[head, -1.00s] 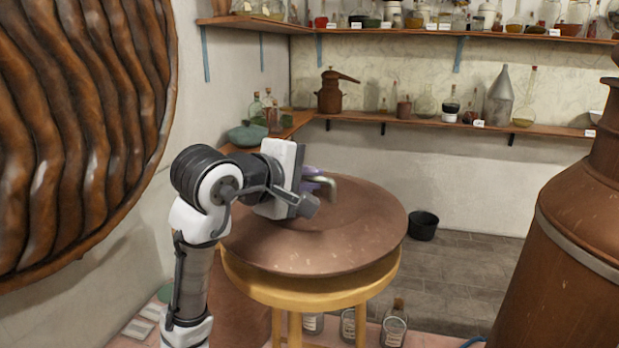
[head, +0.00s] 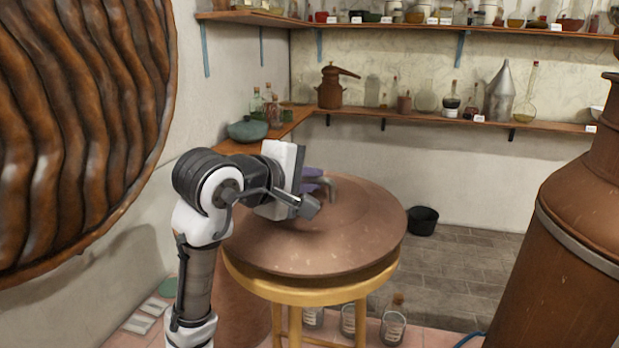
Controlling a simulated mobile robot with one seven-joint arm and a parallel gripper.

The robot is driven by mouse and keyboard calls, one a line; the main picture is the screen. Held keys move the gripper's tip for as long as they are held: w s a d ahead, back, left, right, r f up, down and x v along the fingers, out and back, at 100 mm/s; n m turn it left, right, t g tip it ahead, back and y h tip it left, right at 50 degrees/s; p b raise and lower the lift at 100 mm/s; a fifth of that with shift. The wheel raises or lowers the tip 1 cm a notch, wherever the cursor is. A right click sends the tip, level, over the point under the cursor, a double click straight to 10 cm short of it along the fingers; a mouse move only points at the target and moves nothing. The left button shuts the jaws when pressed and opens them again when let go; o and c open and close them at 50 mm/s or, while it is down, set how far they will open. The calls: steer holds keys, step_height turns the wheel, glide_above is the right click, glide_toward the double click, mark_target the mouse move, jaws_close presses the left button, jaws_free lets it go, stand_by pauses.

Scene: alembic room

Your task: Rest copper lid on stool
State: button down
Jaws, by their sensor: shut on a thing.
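The copper lid (head: 345,232) is a wide, shallow brown disc in the head view. It lies nearly level over the round top of the yellow wooden stool (head: 300,292) and overhangs it. It looks to be touching the stool top, though I cannot tell whether the stool bears its full weight. My gripper (head: 322,184) is at the lid's raised middle, shut on the lid's handle. My wrist hides part of the handle and the lid's left side.
A large copper vessel (head: 570,240) stands at the right. Glass bottles (head: 393,325) stand on the floor by the stool legs. A black bucket (head: 422,220) is on the floor behind. Shelves of glassware (head: 420,118) line the back wall. A ribbed copper piece (head: 75,120) fills the left.

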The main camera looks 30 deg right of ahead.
stand_by(0.6)
steer(key=shift+f+b, duration=0.35)
steer(key=shift+f, duration=0.3)
stand_by(0.3)
steer(key=c, duration=1.4)
jaws_free()
steer(key=shift+f, duration=0.15)
steer(key=b+v, duration=0.3)
steer(key=v, duration=1.1)
steer(key=shift+b, duration=0.3)
